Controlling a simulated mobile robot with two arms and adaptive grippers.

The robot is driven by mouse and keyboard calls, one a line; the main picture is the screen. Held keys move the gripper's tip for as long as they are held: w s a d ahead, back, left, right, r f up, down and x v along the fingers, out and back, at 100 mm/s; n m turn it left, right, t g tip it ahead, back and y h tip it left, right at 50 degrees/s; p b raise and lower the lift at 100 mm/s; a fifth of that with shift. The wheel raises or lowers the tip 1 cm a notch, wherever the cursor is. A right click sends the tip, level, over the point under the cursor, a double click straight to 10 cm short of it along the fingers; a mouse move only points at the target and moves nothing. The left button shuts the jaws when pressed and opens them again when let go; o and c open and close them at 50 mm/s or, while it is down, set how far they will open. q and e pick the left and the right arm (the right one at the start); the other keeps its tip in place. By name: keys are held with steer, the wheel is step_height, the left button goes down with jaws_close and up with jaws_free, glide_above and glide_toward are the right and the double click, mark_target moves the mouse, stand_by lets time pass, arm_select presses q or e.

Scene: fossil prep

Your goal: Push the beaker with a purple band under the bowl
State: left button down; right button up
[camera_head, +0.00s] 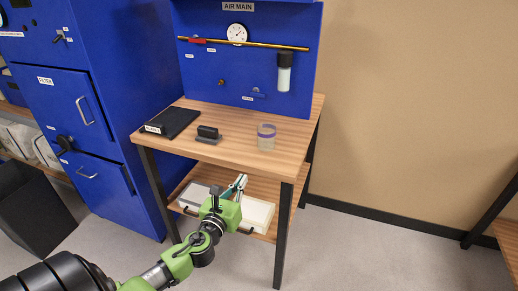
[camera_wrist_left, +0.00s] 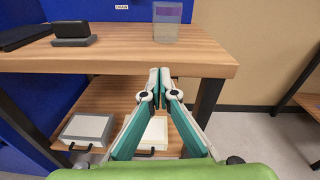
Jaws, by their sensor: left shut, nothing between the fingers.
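The clear beaker with a purple band (camera_head: 266,140) stands upright on the right part of the wooden tabletop; it also shows in the left wrist view (camera_wrist_left: 167,30), its top cut off. The bowl (camera_head: 284,80) is a pale translucent cylinder under a black cap, hanging from the blue panel behind and slightly right of the beaker, above the tabletop. My left gripper (camera_head: 241,180) is shut and empty in front of the table's front edge, apart from the beaker; its fingertips also show in the left wrist view (camera_wrist_left: 159,73). My right gripper is not in view.
A black stand (camera_head: 207,133) and a dark flat case (camera_head: 172,121) sit left of the beaker on the tabletop (camera_head: 235,118). White trays with black handles, one visible here (camera_head: 257,213), lie on the lower shelf. The tabletop between beaker and panel looks clear.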

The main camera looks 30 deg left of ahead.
mark_target(262, 143)
arm_select(q)
steer(key=shift+m+t, duration=0.4)
steer(key=shift+m, duration=0.2)
steer(key=w+r, duration=0.1)
steer(key=w, duration=0.3)
steer(key=w+a+r+b, duration=0.1)
steer(key=w, duration=0.3)
steer(key=w+a+r+b, duration=0.1)
steer(key=w, duration=0.4)
steer(key=shift+a+r, duration=0.15)
steer(key=shift+a, duration=0.05)
steer(key=shift+w+a, duration=0.1)
steer(key=shift+w, duration=0.35)
steer(key=shift+r, duration=0.1)
steer(key=shift+w, duration=0.1)
